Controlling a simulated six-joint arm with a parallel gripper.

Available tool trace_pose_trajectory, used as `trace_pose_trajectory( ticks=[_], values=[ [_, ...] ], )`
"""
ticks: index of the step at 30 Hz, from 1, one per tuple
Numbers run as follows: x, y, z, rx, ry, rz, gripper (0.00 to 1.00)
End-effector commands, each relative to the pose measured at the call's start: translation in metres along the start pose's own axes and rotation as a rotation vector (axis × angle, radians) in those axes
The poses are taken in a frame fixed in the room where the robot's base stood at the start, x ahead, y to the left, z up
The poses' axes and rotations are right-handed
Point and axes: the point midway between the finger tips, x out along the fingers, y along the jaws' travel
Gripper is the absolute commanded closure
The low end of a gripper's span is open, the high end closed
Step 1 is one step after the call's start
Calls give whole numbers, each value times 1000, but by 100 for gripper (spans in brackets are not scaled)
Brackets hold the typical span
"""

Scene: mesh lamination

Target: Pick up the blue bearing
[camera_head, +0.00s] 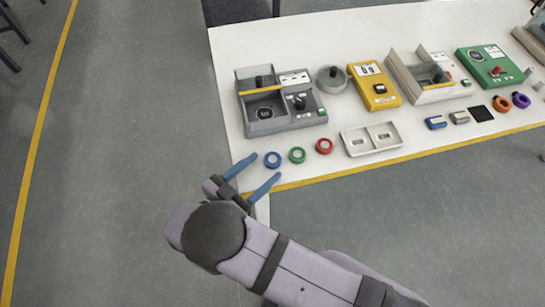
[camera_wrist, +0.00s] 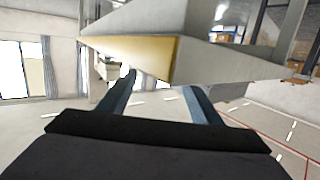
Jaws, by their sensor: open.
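The blue bearing (camera_head: 272,160) is a small ring lying on the white table near its front left corner. It is first in a row with a green ring (camera_head: 297,155) and a red ring (camera_head: 324,146) to its right. My gripper (camera_head: 259,171) is open and empty, its two blue fingers apart near the table's front left corner, just in front of the blue bearing in the picture. In the wrist view my gripper's fingers (camera_wrist: 157,85) point toward the table's yellow-edged corner, and no bearing shows there.
A white two-compartment tray (camera_head: 345,139) stands right of the rings. A grey machine (camera_head: 244,115) stands behind them, with a yellow device (camera_head: 391,101) and a green device (camera_head: 478,72) farther right. The table (camera_head: 237,150) has a yellow front edge. Floor lies open to the left.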

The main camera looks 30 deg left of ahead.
Motion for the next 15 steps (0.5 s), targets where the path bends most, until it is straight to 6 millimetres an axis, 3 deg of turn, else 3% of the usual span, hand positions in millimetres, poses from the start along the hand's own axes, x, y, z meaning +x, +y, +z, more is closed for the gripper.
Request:
trace_pose_trajectory(
  ticks=[6, 15],
  values=[
    [27, -2, -2, -1, 0, 3, 41],
    [34, -2, 0, 0, -1, -1, 41]
  ],
)
